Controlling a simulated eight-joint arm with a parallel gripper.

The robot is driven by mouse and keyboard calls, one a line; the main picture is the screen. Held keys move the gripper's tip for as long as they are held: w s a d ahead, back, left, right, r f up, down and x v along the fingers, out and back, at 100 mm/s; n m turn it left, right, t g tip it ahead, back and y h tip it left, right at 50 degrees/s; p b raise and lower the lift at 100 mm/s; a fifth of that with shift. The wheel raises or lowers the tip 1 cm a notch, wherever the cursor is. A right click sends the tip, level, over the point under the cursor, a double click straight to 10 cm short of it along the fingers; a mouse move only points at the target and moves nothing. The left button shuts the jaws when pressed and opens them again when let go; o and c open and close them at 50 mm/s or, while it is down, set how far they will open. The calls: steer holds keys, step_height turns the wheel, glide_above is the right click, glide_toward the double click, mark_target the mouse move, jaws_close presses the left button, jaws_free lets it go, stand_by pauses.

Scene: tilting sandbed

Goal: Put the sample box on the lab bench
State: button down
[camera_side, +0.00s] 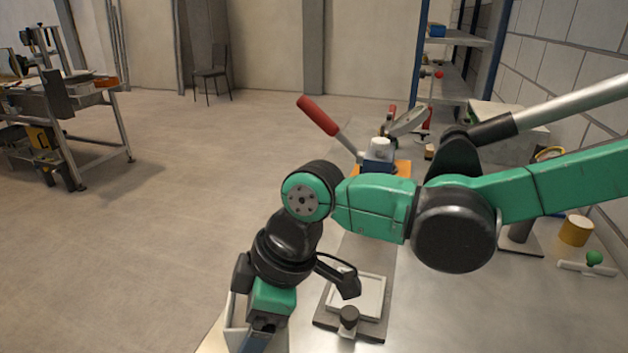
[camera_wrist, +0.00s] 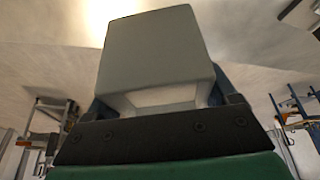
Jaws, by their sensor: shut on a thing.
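A plain grey box (camera_wrist: 155,50), which I take to be the sample box, fills the upper middle of the wrist view. My gripper (camera_wrist: 165,98) is shut on it, with a dark finger on each side. In the side view, my gripper (camera_side: 260,338) points down at the bottom edge, left of centre. A pale box side (camera_side: 236,322) shows just left of it, partly hidden by my wrist. The light bench top (camera_side: 480,310) spreads along the bottom and right. I cannot tell whether the box touches any surface.
A pale tray on a dark plate with a black knob (camera_side: 348,318) stands right of my gripper. Behind my arm is a device with a red-handled lever (camera_side: 318,116). A yellow cylinder (camera_side: 576,230) and a green-knobbed piece (camera_side: 594,258) stand at right. Open floor lies left.

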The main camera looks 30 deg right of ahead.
step_height(320, 180, down, 10)
steer(key=shift+r, duration=0.1)
stand_by(0.4)
steer(key=shift+f, duration=0.2)
jaws_free()
steer(key=v, duration=1.2)
steer(key=d+r+m+t+h, duration=0.1)
steer(key=d+m+t+h, duration=0.3)
steer(key=d+m, duration=0.9)
steer(key=d+t, duration=0.1)
steer(key=d, duration=0.8)
steer(key=shift+d+r+m, duration=0.3)
steer(key=shift+r, duration=0.05)
steer(key=shift+s, duration=0.15)
